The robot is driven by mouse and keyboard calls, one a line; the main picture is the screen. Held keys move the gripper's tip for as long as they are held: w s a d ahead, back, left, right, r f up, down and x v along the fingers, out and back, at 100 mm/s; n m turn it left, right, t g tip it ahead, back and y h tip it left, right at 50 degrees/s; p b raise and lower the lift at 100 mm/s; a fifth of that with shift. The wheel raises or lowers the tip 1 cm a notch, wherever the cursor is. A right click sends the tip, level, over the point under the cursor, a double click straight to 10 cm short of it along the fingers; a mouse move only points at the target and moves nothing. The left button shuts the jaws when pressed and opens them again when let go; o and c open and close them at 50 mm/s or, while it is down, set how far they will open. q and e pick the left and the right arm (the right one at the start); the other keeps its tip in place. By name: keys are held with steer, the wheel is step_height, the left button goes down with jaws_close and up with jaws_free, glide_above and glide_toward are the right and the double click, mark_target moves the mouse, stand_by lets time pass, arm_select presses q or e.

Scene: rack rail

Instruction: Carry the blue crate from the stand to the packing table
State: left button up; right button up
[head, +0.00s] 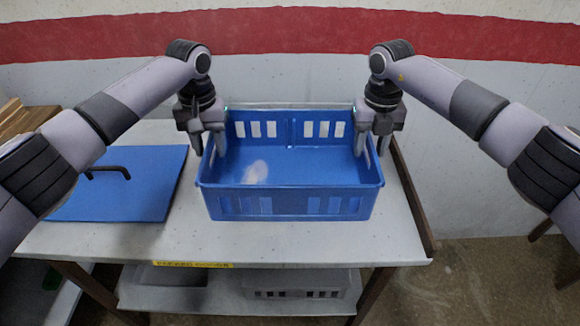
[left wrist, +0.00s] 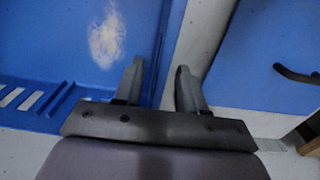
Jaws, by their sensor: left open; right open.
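The blue crate (head: 290,205) stands upright on a white-topped table (head: 300,245). It has slotted walls and looks empty apart from a pale patch on its floor. My left gripper (head: 210,150) is open at the crate's left wall. In the left wrist view my left gripper's fingers (left wrist: 160,85) are apart, one over the crate's inside and one outside, with the wall's rim (left wrist: 163,50) between them. My right gripper (head: 371,150) is open at the crate's right wall, its fingers pointing down. Whether either gripper touches the crate, I cannot tell.
A blue panel with a black handle (head: 135,185) lies left of the crate. A lower shelf (head: 240,298) holds a grey slotted container. A raised dark edge (head: 412,200) runs along the table's right side. A red-striped wall (head: 290,30) is behind.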

arm_select(q)
jaws_close()
arm_select(e)
jaws_close()
arm_select(q)
steer(key=shift+r, duration=0.15)
arm_select(e)
steer(key=shift+r, duration=0.15)
